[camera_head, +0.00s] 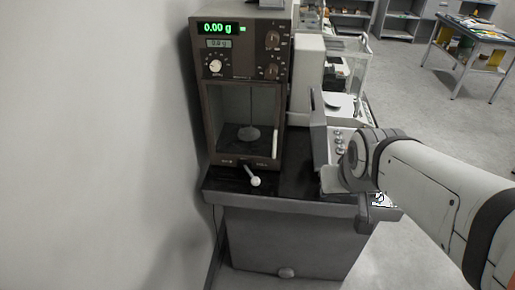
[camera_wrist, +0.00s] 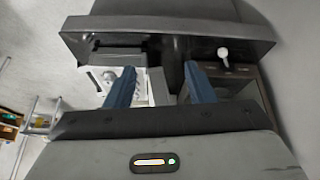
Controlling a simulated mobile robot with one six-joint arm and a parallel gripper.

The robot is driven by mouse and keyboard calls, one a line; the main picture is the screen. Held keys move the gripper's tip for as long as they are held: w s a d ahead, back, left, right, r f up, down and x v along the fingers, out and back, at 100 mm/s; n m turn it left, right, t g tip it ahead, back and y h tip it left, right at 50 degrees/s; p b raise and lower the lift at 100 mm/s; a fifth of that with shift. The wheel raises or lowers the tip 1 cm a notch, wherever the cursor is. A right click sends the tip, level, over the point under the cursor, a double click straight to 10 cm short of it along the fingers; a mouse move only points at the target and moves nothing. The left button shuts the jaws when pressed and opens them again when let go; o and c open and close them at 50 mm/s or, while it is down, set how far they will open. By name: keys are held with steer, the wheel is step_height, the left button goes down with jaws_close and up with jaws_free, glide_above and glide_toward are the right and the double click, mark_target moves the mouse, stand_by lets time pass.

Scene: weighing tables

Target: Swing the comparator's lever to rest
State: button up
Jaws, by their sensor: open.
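The comparator (camera_head: 243,85) is a tall brown cabinet with a green 0.00 g display and an open-looking front chamber with a pan. Its lever (camera_head: 254,180) sticks out from the base front, angled down and to the right, with a white knob. In the wrist view the lever's white knob (camera_wrist: 222,54) shows to the right of the fingers. My gripper (camera_wrist: 160,78) is open, with two blue-grey fingers apart and nothing between them. In the head view my gripper (camera_head: 321,135) is right of the lever, clear of it. The arm hides part of it.
The comparator stands on a dark table (camera_head: 290,205) against a pale wall (camera_head: 90,140) on the left. A white balance with a glass case (camera_head: 345,75) stands behind my gripper. Another table (camera_head: 480,35) with items is far right. Grey floor is open on the right.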

steer(key=w+a+f+n+t+y+b, duration=0.1)
steer(key=w+a+f+t+b, duration=0.15)
steer(key=w+f+b, duration=0.4)
steer(key=w+a+f+n+t+y+b, duration=0.1)
steer(key=w+a+f+n+t+b, duration=0.15)
steer(key=w+f+b, duration=0.4)
steer(key=n+t+y+b, duration=0.45)
steer(key=y+b, duration=0.25)
steer(key=b, duration=0.7)
glide_toward(252, 175)
steer(key=shift+w+a+f+m, duration=0.1)
steer(key=shift+w+f+m, duration=0.05)
steer(key=shift+w+f, duration=0.3)
steer(key=shift+w+a+f+m, duration=0.1)
steer(key=shift+w+f+m, duration=0.1)
steer(key=shift+w, duration=0.4)
steer(key=shift+a+f+t+b, duration=0.1)
steer(key=shift+a+t+b, duration=0.15)
steer(key=shift+b, duration=0.15)
steer(key=shift+w+a, duration=0.3)
steer(key=shift+a, duration=0.05)
steer(key=b+x, duration=0.1)
steer(key=x, duration=0.6)
jaws_close()
